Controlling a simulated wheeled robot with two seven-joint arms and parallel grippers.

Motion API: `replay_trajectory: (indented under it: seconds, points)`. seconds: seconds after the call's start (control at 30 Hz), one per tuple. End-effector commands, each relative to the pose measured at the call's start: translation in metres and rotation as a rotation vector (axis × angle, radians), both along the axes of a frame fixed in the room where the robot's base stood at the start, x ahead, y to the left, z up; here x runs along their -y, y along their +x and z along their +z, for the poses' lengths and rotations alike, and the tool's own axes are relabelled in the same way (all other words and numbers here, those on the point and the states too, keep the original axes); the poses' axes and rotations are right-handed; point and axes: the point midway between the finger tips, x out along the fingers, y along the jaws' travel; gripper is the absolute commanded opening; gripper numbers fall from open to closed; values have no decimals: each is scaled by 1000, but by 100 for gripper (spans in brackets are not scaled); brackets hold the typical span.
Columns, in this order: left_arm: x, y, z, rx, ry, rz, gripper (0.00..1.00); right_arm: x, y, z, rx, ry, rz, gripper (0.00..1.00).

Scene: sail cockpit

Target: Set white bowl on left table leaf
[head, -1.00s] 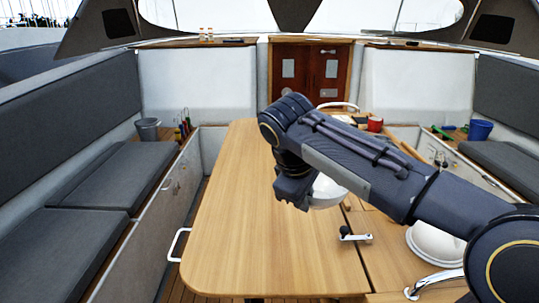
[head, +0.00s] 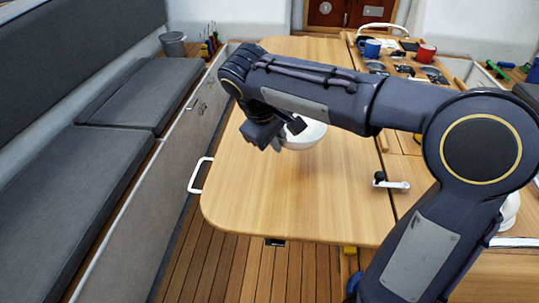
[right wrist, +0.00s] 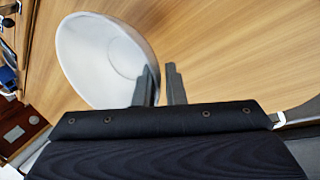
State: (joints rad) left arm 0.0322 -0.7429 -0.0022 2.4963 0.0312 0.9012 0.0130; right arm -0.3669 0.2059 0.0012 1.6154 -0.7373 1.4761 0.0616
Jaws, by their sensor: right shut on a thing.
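The white bowl (head: 308,135) is in my right gripper (head: 284,138), over the left table leaf (head: 250,205). In the right wrist view the bowl (right wrist: 100,60) looks tilted, its rim at the fingers of my right gripper (right wrist: 160,82), which are shut on it. In the head view my right arm hides part of the bowl. It appears to be held above the wood; the exact gap is hard to tell. The leaf below and around it is bare. My left gripper is not in view.
A black-and-white crank handle (head: 391,183) lies at the leaf's right edge. A blue mug (head: 371,48) and a red mug (head: 427,52) stand at the back right. A white rail (head: 198,176) sits beside the leaf's left edge. A grey bucket (head: 173,46) is on the left bench.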

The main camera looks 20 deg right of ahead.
Motion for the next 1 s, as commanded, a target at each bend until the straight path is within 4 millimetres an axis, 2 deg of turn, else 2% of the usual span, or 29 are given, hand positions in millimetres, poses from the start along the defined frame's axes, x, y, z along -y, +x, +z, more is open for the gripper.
replay_trajectory:
  seconds: [0.33,0.53,0.87,0.9,1.0]
  points:
    - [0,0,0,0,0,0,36,-18,9,-24,0,-1,2,0]
    - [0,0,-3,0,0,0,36,-18,8,-53,0,-2,0,0]
    - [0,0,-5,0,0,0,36,-18,9,-57,2,0,0,0]
    - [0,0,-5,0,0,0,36,-18,8,-57,1,1,-1,11]
    - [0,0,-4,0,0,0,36,-18,8,-57,1,1,-1,24]
